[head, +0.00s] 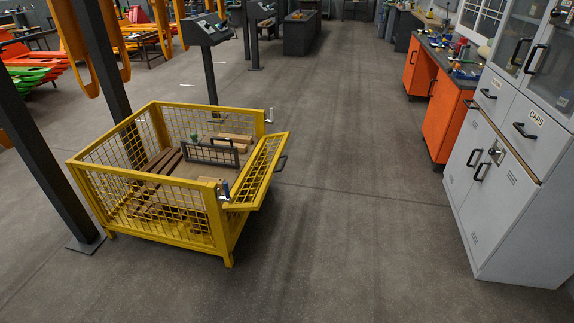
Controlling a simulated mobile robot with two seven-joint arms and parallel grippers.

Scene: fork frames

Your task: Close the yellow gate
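A yellow mesh cage crate (150,232) stands on the floor left of the middle in the head view. Its yellow gate (262,172) is on the right side and tilts outward from the crate, so it stands open. A dark handle (281,163) is on the gate's outer face. Silver latch parts show at the crate's near corner (224,192) and far corner (269,116). Wooden blocks, brown bars and a dark mesh frame (211,152) lie inside the crate. Neither of my grippers is in view.
A dark post (45,150) stands at the crate's left. A grey cabinet (505,190) and orange workbench units (446,122) line the right side. A grey terminal on a stand (207,60) is behind the crate. The floor between crate and cabinet is clear.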

